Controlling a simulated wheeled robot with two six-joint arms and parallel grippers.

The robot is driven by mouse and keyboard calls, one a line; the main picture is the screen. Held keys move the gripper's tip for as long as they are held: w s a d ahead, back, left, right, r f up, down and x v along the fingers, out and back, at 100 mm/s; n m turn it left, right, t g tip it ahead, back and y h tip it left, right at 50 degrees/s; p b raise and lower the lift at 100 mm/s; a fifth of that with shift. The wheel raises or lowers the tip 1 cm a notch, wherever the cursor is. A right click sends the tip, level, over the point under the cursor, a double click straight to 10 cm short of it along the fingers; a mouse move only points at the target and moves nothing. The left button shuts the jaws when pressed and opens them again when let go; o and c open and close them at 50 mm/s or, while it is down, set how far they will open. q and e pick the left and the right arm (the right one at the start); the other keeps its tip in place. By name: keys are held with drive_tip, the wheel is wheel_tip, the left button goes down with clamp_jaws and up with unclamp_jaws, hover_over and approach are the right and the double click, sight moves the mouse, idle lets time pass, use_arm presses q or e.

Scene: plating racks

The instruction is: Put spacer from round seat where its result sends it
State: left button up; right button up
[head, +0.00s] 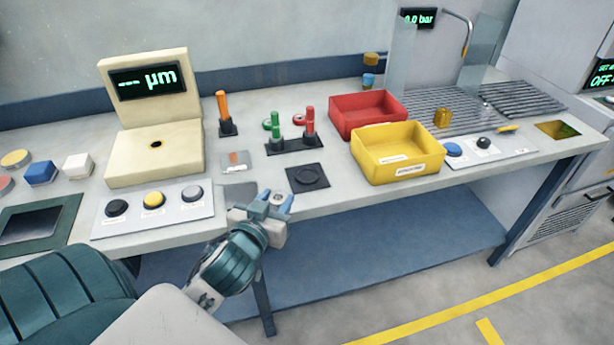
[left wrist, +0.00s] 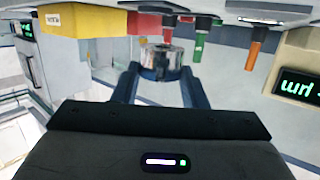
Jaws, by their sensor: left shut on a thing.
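The spacer, a short shiny metal ring (left wrist: 162,63), is between the fingers of my left gripper (head: 275,204). The gripper is shut on it, above the table's front edge, just left of and in front of the dark square plate with the round seat (head: 308,177). The round seat looks empty. A yellow bin (head: 398,168) and a red bin (head: 345,119) stand right of the seat. My right gripper is out of view.
Red and green plugs (head: 292,143) and an orange-handled tool (head: 226,120) stand behind the seat. A button panel (head: 153,211) lies before the gauge. At the right are a slatted grey rack (head: 425,110), clear screens, a brass piece (head: 443,118) and another button panel (head: 487,150).

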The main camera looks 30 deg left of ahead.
use_arm(q)
drive_tip(key=shift+s+a+r, duration=0.1)
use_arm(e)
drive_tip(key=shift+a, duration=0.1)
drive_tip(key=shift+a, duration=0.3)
